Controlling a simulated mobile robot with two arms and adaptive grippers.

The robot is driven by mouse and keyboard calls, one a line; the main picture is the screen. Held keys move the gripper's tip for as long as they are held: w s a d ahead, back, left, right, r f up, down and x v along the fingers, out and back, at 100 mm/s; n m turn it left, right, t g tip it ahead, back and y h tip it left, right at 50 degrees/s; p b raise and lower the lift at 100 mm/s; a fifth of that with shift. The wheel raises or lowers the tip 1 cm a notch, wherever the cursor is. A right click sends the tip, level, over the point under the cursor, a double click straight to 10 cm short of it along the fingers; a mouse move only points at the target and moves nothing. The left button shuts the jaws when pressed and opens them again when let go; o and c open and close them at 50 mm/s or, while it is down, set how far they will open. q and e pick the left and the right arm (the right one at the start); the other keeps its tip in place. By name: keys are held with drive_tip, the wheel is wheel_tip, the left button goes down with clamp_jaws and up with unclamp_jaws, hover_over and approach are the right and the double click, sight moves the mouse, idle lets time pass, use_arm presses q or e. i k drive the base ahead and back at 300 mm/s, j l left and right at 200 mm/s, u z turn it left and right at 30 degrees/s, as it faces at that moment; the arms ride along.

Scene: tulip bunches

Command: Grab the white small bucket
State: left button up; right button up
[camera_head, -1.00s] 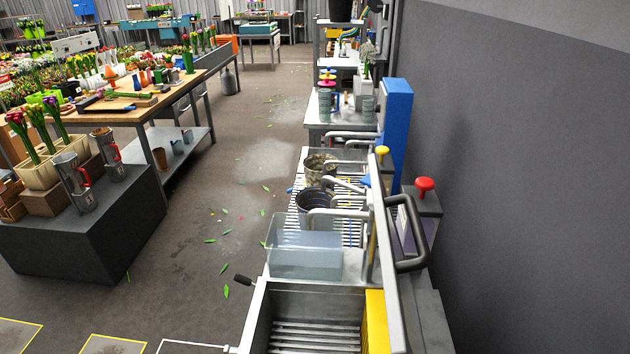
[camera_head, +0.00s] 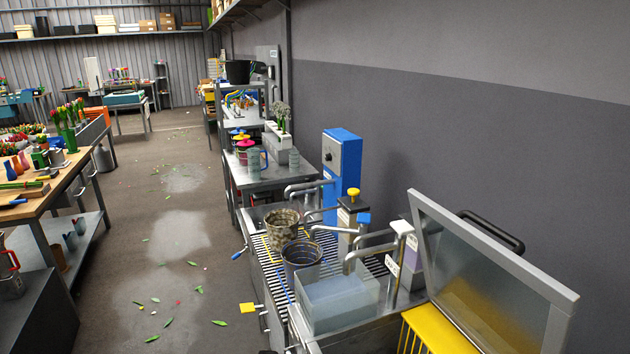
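I cannot pick out a white small bucket with certainty. A mottled, dirty bucket (camera_head: 284,232) stands on the slatted sink top (camera_head: 262,262). A dark grey bucket (camera_head: 301,264) stands just in front of it, beside a clear water tank (camera_head: 338,300). A pale box-like container (camera_head: 277,143) holding white flowers stands on the metal table behind. Neither of my grippers shows in this view.
A blue dispenser box (camera_head: 341,165) and several bent taps stand along the right side. An open framed lid (camera_head: 490,270) rises at the front right. A wooden worktable (camera_head: 42,192) is at the left. The floor aisle (camera_head: 180,235) between is mostly clear, with scattered leaves.

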sight(283, 232)
drive_tip(key=i+j+z, duration=0.1)
drive_tip(key=j, duration=0.3)
drive_tip(key=i+j+z, duration=0.1)
drive_tip(key=i+j, duration=0.15)
drive_tip(key=j, duration=0.2)
drive_tip(key=i+j+z, duration=0.15)
drive_tip(key=j, duration=0.25)
drive_tip(key=i+j+z, duration=0.1)
drive_tip(key=j, duration=0.35)
drive_tip(key=i+j+z, duration=0.1)
drive_tip(key=j, duration=0.35)
